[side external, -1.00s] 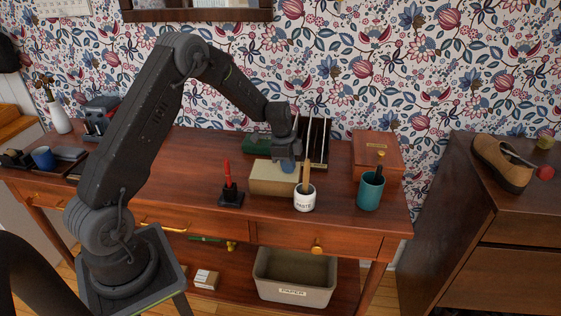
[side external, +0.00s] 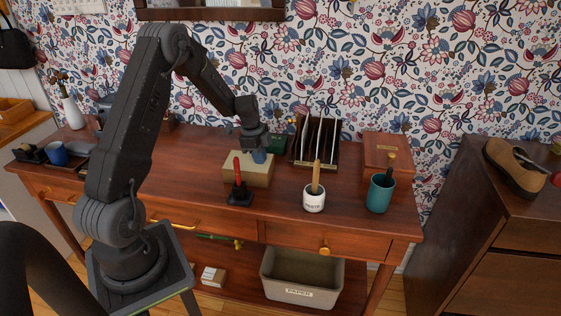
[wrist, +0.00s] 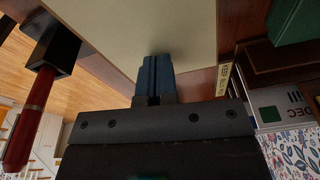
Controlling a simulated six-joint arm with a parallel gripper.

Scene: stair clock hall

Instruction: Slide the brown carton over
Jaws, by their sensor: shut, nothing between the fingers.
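The brown carton (side external: 242,172) is a closed tan box lying flat on the wooden desk, just behind the red pen stand. In the wrist view its pale face (wrist: 130,25) fills the top middle. My gripper (side external: 260,156) points down at the carton's right part, its blue fingers closed together with nothing between them. In the wrist view the fingertips (wrist: 157,60) overlap the carton's face. They appear to be at its surface, but firm contact cannot be told.
The red pen (side external: 238,170) in its black stand (side external: 240,198) is close in front of the carton. A paste jar (side external: 314,202), a teal cup (side external: 379,193), a wooden box (side external: 388,152) and a slotted rack (side external: 316,150) stand right. Bare desk lies between carton and jar.

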